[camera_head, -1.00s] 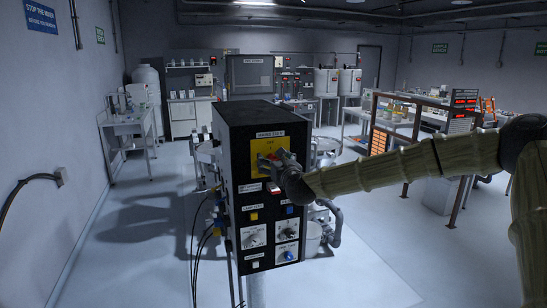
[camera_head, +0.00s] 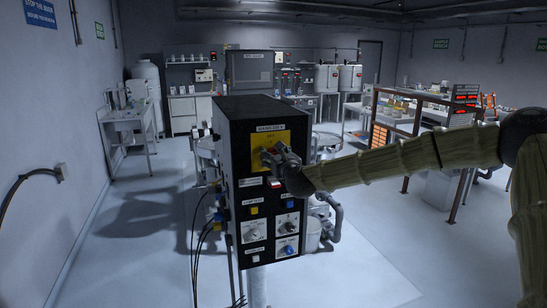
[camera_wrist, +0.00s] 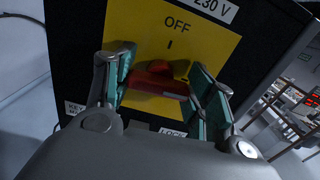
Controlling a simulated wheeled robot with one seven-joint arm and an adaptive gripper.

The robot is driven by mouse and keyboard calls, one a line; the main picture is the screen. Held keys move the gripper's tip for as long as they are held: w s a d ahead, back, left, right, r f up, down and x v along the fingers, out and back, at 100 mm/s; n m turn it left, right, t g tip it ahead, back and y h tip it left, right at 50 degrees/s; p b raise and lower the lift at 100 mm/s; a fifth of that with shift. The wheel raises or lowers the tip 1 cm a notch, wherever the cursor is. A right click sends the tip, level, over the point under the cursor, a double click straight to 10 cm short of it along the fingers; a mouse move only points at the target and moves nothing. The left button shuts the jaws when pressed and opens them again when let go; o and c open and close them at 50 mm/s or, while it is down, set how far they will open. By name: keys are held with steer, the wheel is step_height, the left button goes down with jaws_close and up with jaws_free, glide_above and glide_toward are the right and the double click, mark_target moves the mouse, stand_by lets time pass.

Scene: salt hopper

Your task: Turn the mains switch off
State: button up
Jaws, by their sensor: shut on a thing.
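The mains switch is a red handle (camera_wrist: 160,78) on a yellow plate (camera_wrist: 205,38) marked OFF at its top. The plate also shows in the head view (camera_head: 285,137), high on the front of a black control box (camera_head: 232,125). My gripper (camera_head: 271,157) is at the plate, reaching in from the right. In the wrist view its teal-padded fingers (camera_wrist: 163,75) stand on either side of the handle and are shut on it. The handle lies across the picture between them, below the OFF mark. In the head view my gripper mostly hides the handle.
Below the plate are small labels, a yellow button (camera_head: 254,210), a white knob panel (camera_head: 253,232) and a blue knob (camera_head: 288,249). Cables (camera_head: 201,250) hang at the box's left. Open floor (camera_head: 140,260) lies left of it. A bench with shelves (camera_head: 410,115) stands to the right.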

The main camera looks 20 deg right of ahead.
steer(key=n+b, duration=0.1)
steer(key=b, duration=0.1)
steer(key=n+b, duration=0.2)
steer(key=b, duration=0.1)
steer(key=shift+f+n, duration=0.3)
steer(key=n+b, duration=0.4)
steer(key=shift+a+b, duration=0.1)
steer(key=shift+b, duration=0.2)
steer(key=n+b, duration=0.3)
steer(key=n, duration=0.2)
steer(key=shift+r+n+b, duration=0.1)
steer(key=shift+n+b, duration=1)
steer(key=shift+n, duration=1.2)
steer(key=o, duration=1)
steer(key=shift+s, duration=0.1)
steer(key=s, duration=1.2)
steer(key=shift+d, duration=0.2)
